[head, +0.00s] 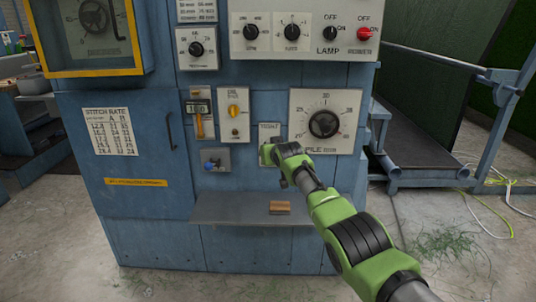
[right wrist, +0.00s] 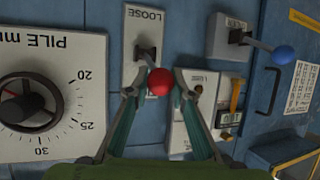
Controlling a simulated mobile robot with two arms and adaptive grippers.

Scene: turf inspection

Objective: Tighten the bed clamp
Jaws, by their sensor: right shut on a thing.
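The clamp lever has a red ball knob (right wrist: 159,82) on a short grey arm. It stands out from a pale plate (right wrist: 139,24) marked LOOSE at its upper end in the right wrist view. The knob hangs below the lever's pivot there, away from that word. My right gripper (right wrist: 157,87) is shut on the red knob, a finger on each side. In the head view the plate (head: 268,131) shows partly beside the large pile dial, and my right gripper hides the lever. The plate's other end is hidden in the wrist view. My left gripper is not in view.
The pile dial (head: 323,124) is close to the right of the plate.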

